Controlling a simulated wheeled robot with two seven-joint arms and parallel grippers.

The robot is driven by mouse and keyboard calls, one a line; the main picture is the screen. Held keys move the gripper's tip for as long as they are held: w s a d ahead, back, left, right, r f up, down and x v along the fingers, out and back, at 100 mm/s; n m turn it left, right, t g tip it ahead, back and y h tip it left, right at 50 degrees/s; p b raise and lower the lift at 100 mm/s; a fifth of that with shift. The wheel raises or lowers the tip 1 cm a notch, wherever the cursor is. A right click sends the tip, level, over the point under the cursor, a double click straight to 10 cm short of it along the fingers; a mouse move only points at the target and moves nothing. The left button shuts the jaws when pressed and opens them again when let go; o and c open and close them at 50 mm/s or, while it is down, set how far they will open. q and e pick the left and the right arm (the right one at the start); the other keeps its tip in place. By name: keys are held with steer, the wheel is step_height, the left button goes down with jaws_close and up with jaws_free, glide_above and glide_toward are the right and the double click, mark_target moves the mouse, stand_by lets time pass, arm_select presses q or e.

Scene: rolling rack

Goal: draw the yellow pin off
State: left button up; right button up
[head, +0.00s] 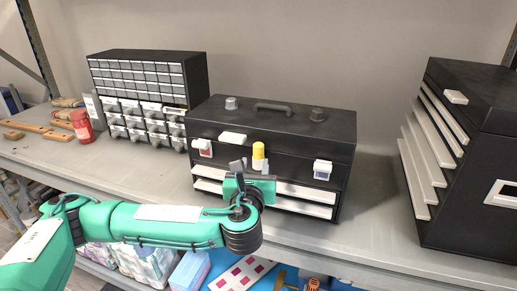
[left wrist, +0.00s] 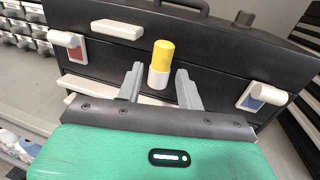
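The yellow pin (head: 258,150) stands upright in a white holder (left wrist: 158,78) on the front of a black toolbox (head: 290,127). In the left wrist view the yellow pin (left wrist: 163,53) shows above the white part. My left gripper (head: 252,167) is in front of the toolbox, just below the pin. In the left wrist view its two grey fingers (left wrist: 160,85) are apart, one on each side of the white holder, with gaps visible. The fingertips are below the yellow part. My right gripper is in neither view.
The toolbox has white latches left (head: 202,147) and right (head: 322,169), a white block (head: 232,138) and a top handle (head: 273,107). A drawer cabinet (head: 150,94) and red bottle (head: 82,126) stand left. A black cabinet (head: 465,140) stands right. Bare shelf (head: 375,220) lies between.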

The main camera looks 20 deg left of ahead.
arm_select(q)
steer(key=w+p, duration=0.1)
steer(key=w, duration=0.2)
steer(key=w+r+p, duration=0.1)
steer(key=shift+w+a+r+p, duration=0.1)
steer(key=shift+w+a+p, duration=0.15)
steer(key=shift+a+p, duration=0.1)
steer(key=shift+w, duration=0.45)
steer(key=c, duration=0.8)
steer(key=shift+o, duration=0.2)
step_height(320, 180, up, 20)
steer(key=b, duration=0.4)
glide_above(258, 151)
steer(key=shift+s, duration=0.1)
